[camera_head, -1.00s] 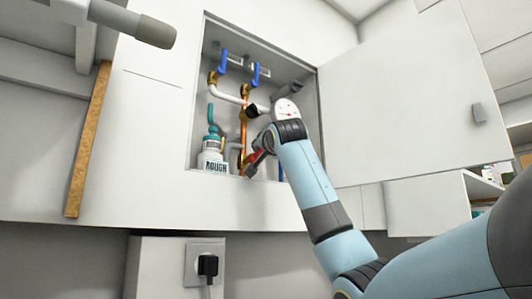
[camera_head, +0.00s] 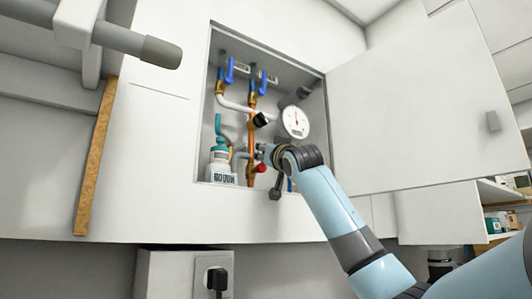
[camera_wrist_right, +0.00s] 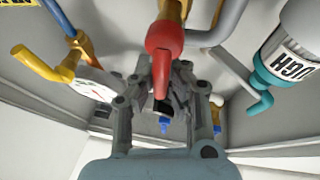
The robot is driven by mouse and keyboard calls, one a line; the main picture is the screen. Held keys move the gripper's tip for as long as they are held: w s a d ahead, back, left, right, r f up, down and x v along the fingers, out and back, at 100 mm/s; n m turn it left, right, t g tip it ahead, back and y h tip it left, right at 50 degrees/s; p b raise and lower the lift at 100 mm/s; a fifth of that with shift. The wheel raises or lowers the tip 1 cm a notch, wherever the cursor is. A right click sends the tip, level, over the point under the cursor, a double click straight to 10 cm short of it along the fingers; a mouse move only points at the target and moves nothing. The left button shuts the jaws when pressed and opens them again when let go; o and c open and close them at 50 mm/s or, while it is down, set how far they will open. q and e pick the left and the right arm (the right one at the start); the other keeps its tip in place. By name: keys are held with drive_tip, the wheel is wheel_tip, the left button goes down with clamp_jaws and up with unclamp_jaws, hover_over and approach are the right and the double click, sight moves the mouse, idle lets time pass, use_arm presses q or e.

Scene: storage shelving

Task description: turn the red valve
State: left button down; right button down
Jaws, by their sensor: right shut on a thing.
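The red valve (camera_head: 261,168) is inside the open wall cabinet, low on the copper pipe, to the right of the white bottle. Only a small part of its red handle shows in the head view. My right gripper (camera_head: 268,157) reaches in from the right at the valve and partly hides it. In the right wrist view the red handle (camera_wrist_right: 163,38) points down between the fingers of my right gripper (camera_wrist_right: 165,88), which are shut on its lower end. My left gripper is not in view.
Blue-handled valves (camera_head: 230,70) sit above on the pipes. A round white gauge (camera_head: 295,122) is just above my right wrist. A white bottle with a teal top (camera_head: 222,165) stands at the cabinet's left. The open cabinet door (camera_head: 415,110) is at the right.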

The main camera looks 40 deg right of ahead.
drive_tip(key=shift+w+a+f, duration=0.15)
drive_tip(key=shift+f, duration=0.2)
drive_tip(key=c, duration=1.7)
unclamp_jaws()
drive_tip(key=shift+c, duration=0.2)
drive_tip(key=o, duration=0.4)
drive_tip(key=shift+a+r, duration=0.15)
drive_tip(key=shift+r, duration=0.05)
drive_tip(key=v, duration=1.2)
drive_tip(key=shift+f, duration=0.1)
